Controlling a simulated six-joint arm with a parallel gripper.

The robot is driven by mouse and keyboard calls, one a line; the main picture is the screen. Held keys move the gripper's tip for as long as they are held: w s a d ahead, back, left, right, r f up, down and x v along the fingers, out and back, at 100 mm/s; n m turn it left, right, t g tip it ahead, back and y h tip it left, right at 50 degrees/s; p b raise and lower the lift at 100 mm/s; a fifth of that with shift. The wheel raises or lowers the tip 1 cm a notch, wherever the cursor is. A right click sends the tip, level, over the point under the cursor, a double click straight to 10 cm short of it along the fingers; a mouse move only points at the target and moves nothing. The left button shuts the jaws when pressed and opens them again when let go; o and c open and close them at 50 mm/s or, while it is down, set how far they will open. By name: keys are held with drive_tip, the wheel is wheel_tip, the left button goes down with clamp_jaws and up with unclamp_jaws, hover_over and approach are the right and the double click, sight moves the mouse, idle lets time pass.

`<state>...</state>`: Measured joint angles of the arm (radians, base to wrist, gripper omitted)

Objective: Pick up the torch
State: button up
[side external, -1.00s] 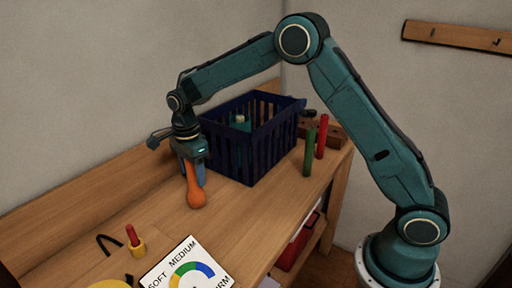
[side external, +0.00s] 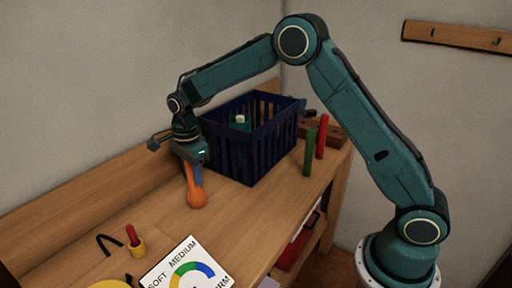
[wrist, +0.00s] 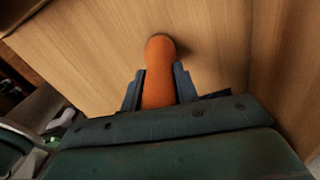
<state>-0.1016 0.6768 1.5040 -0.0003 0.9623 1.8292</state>
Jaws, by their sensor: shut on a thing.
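An orange, club-shaped thing with a rounded lower end (side external: 196,198) is upright or slightly tilted over the wooden bench. It also shows in the wrist view (wrist: 159,75), between the two blue-grey fingers. My gripper (side external: 192,180) points down and is shut on it near its upper part, which the gripper hides. I cannot tell whether its rounded end touches the bench. A short red stick in a yellow collar (side external: 135,240) stands at the front left. The frames do not make clear which of these is the torch.
A dark blue slatted basket (side external: 252,150) stands close right of my gripper, with a bottle inside. Green (side external: 310,151) and red (side external: 321,137) cylinders stand right of it. A SOFT/MEDIUM card (side external: 188,268) and a black hook-shaped item (side external: 106,243) lie in front. The bench's middle is clear.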

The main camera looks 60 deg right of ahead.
wheel_tip(320, 180, up, 20)
idle(0.9)
idle(0.5)
